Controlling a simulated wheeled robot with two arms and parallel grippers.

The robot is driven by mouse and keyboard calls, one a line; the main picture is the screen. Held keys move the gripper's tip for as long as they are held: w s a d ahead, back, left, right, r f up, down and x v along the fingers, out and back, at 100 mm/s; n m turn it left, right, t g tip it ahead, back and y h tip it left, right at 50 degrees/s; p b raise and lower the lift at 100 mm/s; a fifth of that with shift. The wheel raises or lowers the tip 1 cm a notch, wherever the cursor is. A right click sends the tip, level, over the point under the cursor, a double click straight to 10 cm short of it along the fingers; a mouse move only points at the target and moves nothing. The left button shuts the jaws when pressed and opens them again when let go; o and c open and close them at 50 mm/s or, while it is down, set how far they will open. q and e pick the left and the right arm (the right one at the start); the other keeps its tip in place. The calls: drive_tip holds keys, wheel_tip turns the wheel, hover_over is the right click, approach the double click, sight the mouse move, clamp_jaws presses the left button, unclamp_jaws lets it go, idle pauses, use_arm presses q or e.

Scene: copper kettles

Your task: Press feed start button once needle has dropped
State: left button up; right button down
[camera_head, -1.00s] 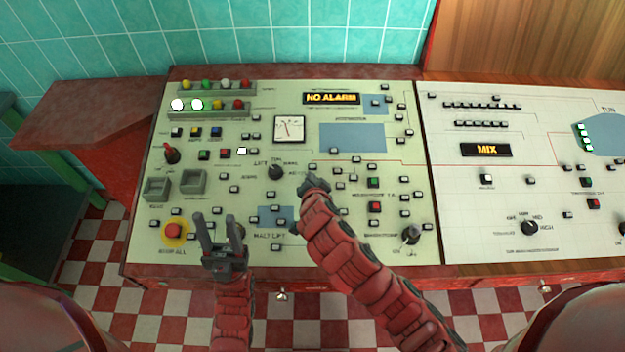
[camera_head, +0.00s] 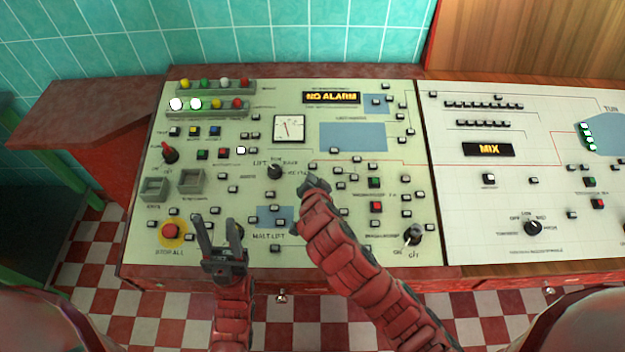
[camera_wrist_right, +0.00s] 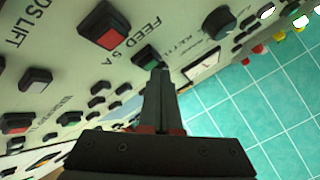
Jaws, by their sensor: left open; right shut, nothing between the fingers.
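The needle gauge (camera_head: 289,128) is a white square dial on the panel's upper middle; its exact reading is too small to tell. It also shows at a slant in the right wrist view (camera_wrist_right: 203,66). In that view a green button (camera_wrist_right: 147,57) sits by lettering that reads "FEED S A", with a red button (camera_wrist_right: 103,26) at the other end. My right gripper (camera_head: 315,184) is shut and empty, its tips (camera_wrist_right: 160,74) right by the green button; I cannot tell whether they touch. My left gripper (camera_head: 220,232) is open and empty over the panel's lower left edge.
A red stop-all button (camera_head: 171,231) lies left of my left gripper. A black knob (camera_head: 275,172) is left of my right gripper. Many small buttons crowd the panel. The "NO ALARM" display (camera_head: 331,97) is lit. A second panel with a "MIX" display (camera_head: 488,149) adjoins right.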

drive_tip(key=shift+f+b, duration=0.35)
drive_tip(key=shift+b, duration=0.15)
idle(0.3)
drive_tip(key=shift+r, duration=0.15)
drive_tip(key=shift+s+r, duration=0.1)
drive_tip(key=shift+r, duration=0.55)
drive_tip(key=shift+r, duration=0.1)
drive_tip(key=shift+s+r, duration=0.25)
drive_tip(key=shift+r, duration=0.95)
drive_tip(key=shift+s+r, duration=0.25)
drive_tip(key=shift+r, duration=0.9)
